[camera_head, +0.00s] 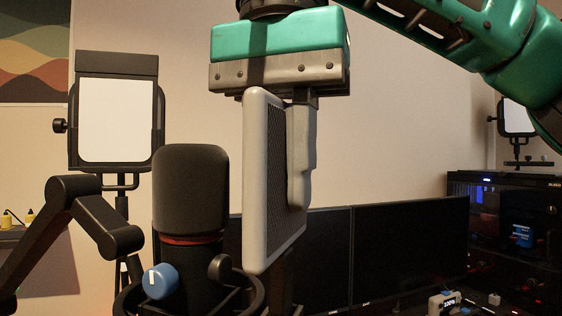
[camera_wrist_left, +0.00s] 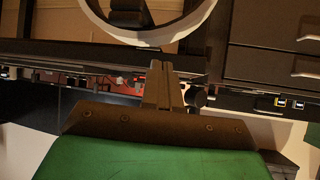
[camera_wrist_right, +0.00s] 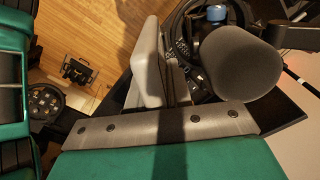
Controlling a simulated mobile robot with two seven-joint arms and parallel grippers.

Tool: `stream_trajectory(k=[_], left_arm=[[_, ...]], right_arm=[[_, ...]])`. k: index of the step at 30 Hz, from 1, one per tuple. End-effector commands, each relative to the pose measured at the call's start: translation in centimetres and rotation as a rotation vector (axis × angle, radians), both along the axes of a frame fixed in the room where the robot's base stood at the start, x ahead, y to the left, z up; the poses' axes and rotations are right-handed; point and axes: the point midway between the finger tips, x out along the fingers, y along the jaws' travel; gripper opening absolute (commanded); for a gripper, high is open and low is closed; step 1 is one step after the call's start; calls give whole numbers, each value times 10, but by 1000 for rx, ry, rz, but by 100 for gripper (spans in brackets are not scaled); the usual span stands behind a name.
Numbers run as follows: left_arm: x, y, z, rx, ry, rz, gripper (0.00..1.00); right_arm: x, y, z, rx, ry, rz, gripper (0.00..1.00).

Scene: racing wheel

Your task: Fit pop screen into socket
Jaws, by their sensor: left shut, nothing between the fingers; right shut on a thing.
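The pop screen (camera_head: 266,190), a light grey frame with dark mesh, hangs upright from my right gripper (camera_head: 298,195), which is shut on it. In the right wrist view the pop screen (camera_wrist_right: 148,65) shows left of the microphone (camera_wrist_right: 236,62), with a narrow gap between. A dark mount ring (camera_head: 135,300) with a blue knob (camera_head: 160,281) surrounds the microphone's lower part. I cannot make out the socket. My left gripper (camera_wrist_left: 165,68) is shut and empty, outside the head view.
A jointed black boom arm (camera_head: 90,215) stands left of the microphone. Dark monitors (camera_head: 410,245) stand behind, with a lit panel (camera_head: 117,120) at the back left. A white ring (camera_wrist_left: 150,38) and a drawer unit (camera_wrist_left: 275,50) are near my left gripper.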

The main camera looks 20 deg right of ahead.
Motion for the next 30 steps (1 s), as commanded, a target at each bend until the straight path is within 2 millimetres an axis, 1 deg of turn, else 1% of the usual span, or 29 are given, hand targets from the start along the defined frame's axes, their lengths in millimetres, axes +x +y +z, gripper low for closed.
stream_trajectory(k=[17,18,27,30], left_arm=[[0,0,-10,0,1,0,0],[0,0,-10,0,1,0,0],[0,0,-9,0,0,0,0],[0,0,-9,0,0,0,0]], right_arm=[[0,0,-15,0,0,1,0],[0,0,-15,0,0,1,21],[0,0,-14,0,0,0,49],[0,0,-14,0,0,0,49]])
